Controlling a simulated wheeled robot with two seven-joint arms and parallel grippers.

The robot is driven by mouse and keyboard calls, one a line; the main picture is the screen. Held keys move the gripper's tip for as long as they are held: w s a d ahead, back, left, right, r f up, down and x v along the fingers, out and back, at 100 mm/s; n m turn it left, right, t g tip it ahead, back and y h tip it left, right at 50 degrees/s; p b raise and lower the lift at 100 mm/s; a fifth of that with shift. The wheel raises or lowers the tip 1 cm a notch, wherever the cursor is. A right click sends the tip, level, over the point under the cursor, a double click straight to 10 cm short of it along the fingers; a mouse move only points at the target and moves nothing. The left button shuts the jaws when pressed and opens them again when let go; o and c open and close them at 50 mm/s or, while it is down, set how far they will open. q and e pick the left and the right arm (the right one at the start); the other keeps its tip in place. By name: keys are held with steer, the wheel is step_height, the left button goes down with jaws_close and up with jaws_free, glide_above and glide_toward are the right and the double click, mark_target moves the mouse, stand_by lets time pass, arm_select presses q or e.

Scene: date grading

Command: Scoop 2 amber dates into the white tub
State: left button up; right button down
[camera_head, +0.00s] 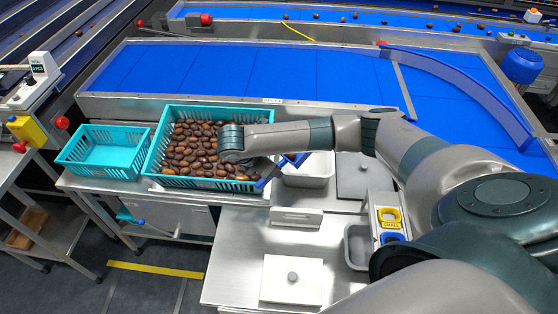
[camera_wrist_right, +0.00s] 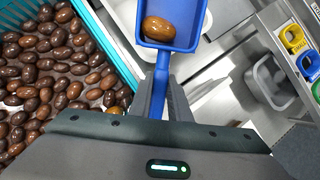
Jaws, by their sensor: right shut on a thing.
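My right gripper (camera_wrist_right: 160,95) is shut on the handle of a blue scoop (camera_wrist_right: 162,75). The scoop's bowl holds one glossy brown-amber date (camera_wrist_right: 158,28). In the head view, the scoop (camera_head: 294,160) is held at the white tub (camera_head: 306,180), its bowl over or beside the tub's back left; my forearm hides part of this. The tub's inside is mostly hidden. The teal crate (camera_head: 205,184) left of the tub is full of brown dates (camera_head: 190,153). A lighter, amber date (camera_wrist_right: 115,110) lies among them near the crate's side. My left gripper is not in view.
An empty teal basket (camera_head: 101,172) stands left of the crate. A grey lidded plate (camera_head: 352,182) is right of the tub. A grey bin (camera_head: 356,248) and a holder with yellow and blue rings (camera_head: 388,216) stand nearer. A blue conveyor (camera_head: 240,75) runs behind.

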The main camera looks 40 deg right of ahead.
steer(key=shift+w+d+f+n+t+p, duration=0.15)
steer(key=shift+d+n+t+p, duration=0.15)
steer(key=shift+d+n, duration=0.35)
steer(key=shift+s+d+f+n+t+p, duration=0.1)
steer(key=shift+d+n+t+p, duration=0.1)
steer(key=shift+d+n+t, duration=0.3)
steer(key=shift+f, duration=0.1)
